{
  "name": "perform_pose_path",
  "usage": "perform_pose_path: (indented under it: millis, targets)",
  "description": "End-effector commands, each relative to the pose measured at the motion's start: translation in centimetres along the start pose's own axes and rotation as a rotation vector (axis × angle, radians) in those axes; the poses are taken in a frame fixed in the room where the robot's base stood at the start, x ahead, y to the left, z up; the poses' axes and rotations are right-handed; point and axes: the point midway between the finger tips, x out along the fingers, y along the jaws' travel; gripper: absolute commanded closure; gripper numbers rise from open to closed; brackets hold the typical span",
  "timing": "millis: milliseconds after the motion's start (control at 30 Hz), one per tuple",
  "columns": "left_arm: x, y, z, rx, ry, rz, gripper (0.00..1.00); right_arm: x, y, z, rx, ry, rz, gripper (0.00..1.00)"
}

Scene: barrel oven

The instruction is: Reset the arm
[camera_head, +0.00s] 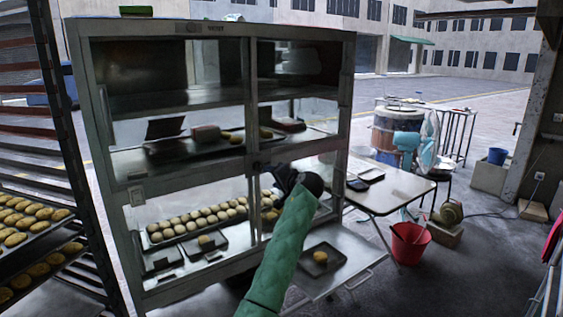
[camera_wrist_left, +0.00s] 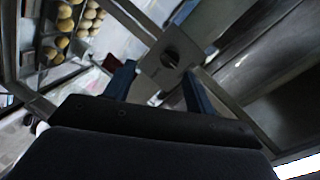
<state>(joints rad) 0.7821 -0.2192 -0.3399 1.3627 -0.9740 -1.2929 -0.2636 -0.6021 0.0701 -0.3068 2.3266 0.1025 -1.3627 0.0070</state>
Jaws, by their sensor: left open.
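My left arm, in a green sleeve, reaches up from the bottom of the head view. Its dark gripper (camera_head: 272,172) is in front of the middle post of the glass-fronted metal cabinet (camera_head: 215,28). In the left wrist view my left gripper (camera_wrist_left: 158,71) has its two dark fingers spread apart, with nothing held between them. A square metal plate with a dark knob (camera_wrist_left: 171,62) shows just beyond the fingertips; I cannot tell whether they touch it. My right gripper does not show in either view.
The cabinet holds trays of round buns (camera_head: 198,219). A rack with bun trays (camera_head: 30,225) stands at left. A low pull-out shelf with a small tray (camera_head: 320,259) lies beside my arm. A folding table (camera_head: 395,190) and red bucket (camera_head: 410,242) stand right; floor beyond is partly clear.

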Motion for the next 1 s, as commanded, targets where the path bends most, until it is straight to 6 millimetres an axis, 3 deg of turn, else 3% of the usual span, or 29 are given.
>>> perform_pose_path:
  millis: [333,467,667,1000]
  targets:
    - [-5.0,-5.2,-0.3,-0.328,0.06,0.211,0.45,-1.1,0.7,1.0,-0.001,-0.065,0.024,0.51]
    - [-7.0,-6.7,0.7,-0.43,0.086,0.296,0.45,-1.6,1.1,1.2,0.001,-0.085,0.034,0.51]
    - [-9.7,-6.2,4.6,-0.548,0.105,0.447,0.45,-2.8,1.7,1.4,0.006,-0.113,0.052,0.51]
    - [-14.4,-1.6,14.7,-0.646,0.081,0.686,0.45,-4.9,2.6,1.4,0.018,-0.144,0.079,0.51]
